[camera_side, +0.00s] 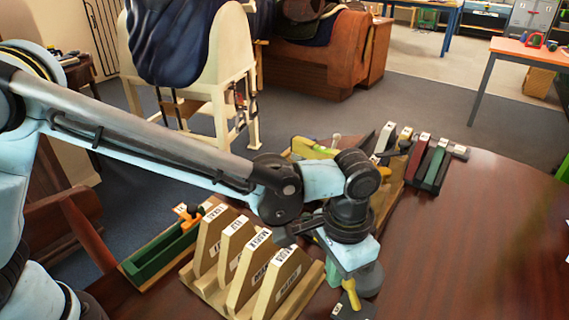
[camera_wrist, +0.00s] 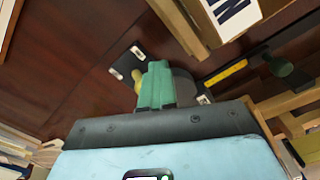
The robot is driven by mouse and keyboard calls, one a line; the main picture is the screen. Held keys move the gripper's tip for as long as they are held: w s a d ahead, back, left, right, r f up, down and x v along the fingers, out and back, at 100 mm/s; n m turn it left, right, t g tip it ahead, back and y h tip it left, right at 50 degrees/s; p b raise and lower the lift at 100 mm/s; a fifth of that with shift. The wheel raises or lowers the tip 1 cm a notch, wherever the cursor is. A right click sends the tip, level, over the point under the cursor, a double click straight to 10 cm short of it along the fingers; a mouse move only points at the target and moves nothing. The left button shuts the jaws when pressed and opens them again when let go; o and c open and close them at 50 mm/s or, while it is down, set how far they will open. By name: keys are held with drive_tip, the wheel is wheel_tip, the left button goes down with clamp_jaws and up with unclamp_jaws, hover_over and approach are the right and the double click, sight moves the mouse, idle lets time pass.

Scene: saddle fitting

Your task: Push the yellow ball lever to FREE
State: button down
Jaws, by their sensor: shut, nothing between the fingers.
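The yellow ball lever (camera_side: 350,289) stands near the front edge of the table, right beside the lower end of my gripper. It also shows in the wrist view (camera_wrist: 138,78), immediately left of my green fingers (camera_wrist: 156,70). Contact between them cannot be made out. A dark plate (camera_wrist: 127,61) with small white labels lies under the lever; their wording is too small to read. My gripper is shut and empty, low over the plate. In the side view its fingertips are hidden, and my wrist covers part of the lever's surroundings.
A wooden rack (camera_side: 190,281) of several labelled upright boards stands just left of my gripper. A green tray (camera_side: 160,254) with an orange part lies farther left. Coloured slabs (camera_side: 435,165) stand behind my wrist. The table (camera_side: 480,250) to the right is clear.

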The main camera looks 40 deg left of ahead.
sight(353, 284)
drive_tip(key=shift+d, duration=0.7)
drive_tip(key=shift+s+d+f, duration=0.1)
drive_tip(key=shift+s+d, duration=0.05)
drive_tip(key=shift+d, duration=0.7)
drive_tip(key=shift+a, duration=0.7)
drive_tip(key=shift+r, duration=3.6)
